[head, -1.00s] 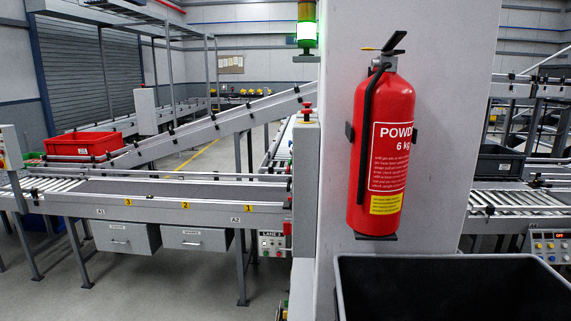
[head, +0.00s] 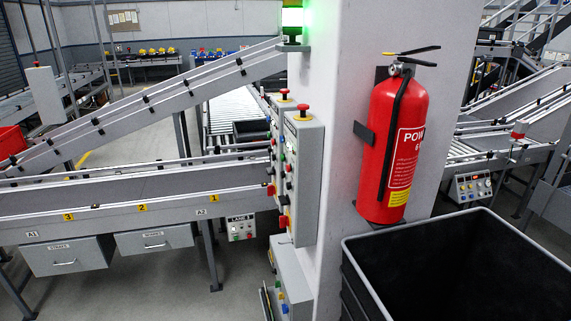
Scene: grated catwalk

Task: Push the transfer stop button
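Two grey control boxes are mounted on the left side of the pillar. The nearer box (head: 303,180) has a red mushroom button (head: 303,111) on top, and the box behind it has another red mushroom button (head: 284,93) on top. Small coloured buttons line their faces, seen at a steep angle. A further red button (head: 519,130) stands by the conveyor at the right. No label is readable, so I cannot tell which is the transfer stop button. Neither gripper is in view.
A red fire extinguisher (head: 392,150) hangs on the pillar (head: 340,130). A black bin (head: 375,275) stands at the front right. A conveyor (head: 110,200) with drawers beneath crosses the left. A lower grey box (head: 290,275) stands at the pillar's foot. Floor shows at the lower left.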

